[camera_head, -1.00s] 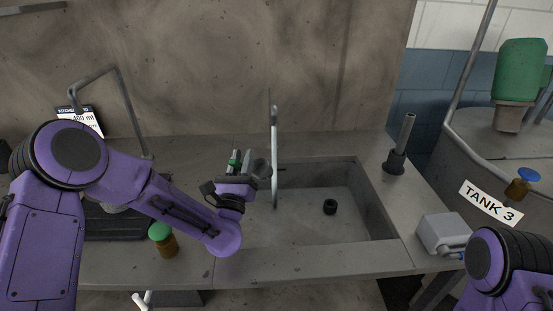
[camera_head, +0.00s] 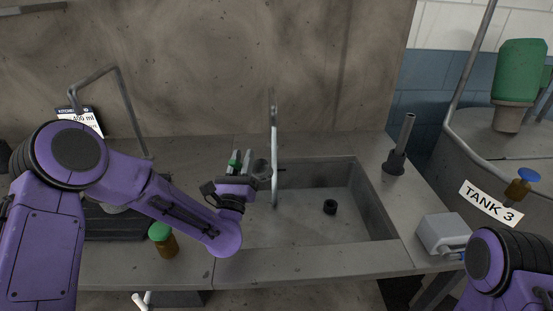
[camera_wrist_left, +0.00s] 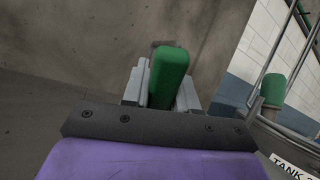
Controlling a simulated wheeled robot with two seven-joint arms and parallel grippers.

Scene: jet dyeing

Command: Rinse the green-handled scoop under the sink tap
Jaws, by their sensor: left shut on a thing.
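My left gripper (camera_head: 239,166) is at the left side of the sink (camera_head: 300,218), near the tap (camera_head: 274,150). It is shut on the green-handled scoop (camera_head: 261,169). The scoop's green handle shows between the two fingers in the left wrist view (camera_wrist_left: 169,76). The grey bowl of the scoop is just left of the upright tap pipe; I cannot tell whether they touch. No water stream is clearly visible. Of my right arm only a purple and black link shows at the lower right, and its gripper is out of view.
A brown jar with a green lid (camera_head: 163,240) stands left of the sink. A dark drain piece (camera_head: 330,206) is in the basin. A grey upright tube (camera_head: 402,145) and a grey box (camera_head: 442,234) stand on the right counter. Tank 3 (camera_head: 490,150) is at the far right.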

